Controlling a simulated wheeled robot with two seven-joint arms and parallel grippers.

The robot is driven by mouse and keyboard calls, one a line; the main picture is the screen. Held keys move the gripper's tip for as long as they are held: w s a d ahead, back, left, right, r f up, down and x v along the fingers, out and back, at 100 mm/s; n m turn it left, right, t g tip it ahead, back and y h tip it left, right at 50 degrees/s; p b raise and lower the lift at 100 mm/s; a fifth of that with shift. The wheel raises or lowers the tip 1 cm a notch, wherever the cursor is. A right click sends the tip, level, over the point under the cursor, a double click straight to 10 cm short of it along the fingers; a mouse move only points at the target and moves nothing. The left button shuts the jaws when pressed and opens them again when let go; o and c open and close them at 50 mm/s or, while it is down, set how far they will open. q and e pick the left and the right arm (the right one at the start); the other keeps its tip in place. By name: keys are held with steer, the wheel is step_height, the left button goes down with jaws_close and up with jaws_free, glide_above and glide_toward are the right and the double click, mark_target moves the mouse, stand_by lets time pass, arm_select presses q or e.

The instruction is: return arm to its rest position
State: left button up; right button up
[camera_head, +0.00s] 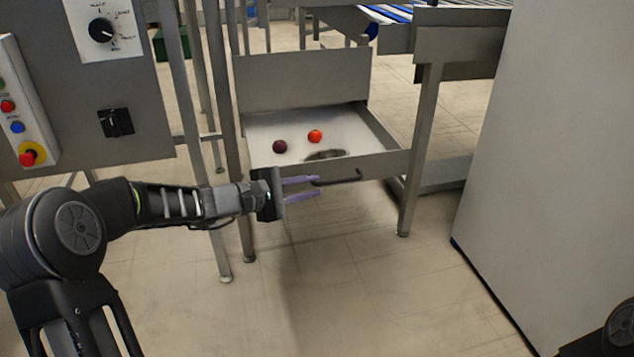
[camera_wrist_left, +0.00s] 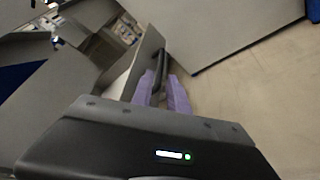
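My left arm reaches in from the left in the head view. Its gripper (camera_head: 318,187) has purple fingers that stand apart with a gap, and I see nothing clamped between them. The fingertips are at the left end of the dark drawer handle (camera_head: 345,179); whether they touch it I cannot tell. In the left wrist view the gripper (camera_wrist_left: 162,82) points at the handle (camera_wrist_left: 161,62), which shows just beyond and between the fingers. My right gripper is out of view; only a dark part of my own body shows at the lower right corner.
The drawer (camera_head: 390,163) is open, holding a dark purple ball (camera_head: 280,147), a red-orange round item (camera_head: 315,136) and a dark flat item (camera_head: 325,155). A control panel (camera_head: 85,80) stands left, a large grey cabinet (camera_head: 560,150) right. Floor in front is clear.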

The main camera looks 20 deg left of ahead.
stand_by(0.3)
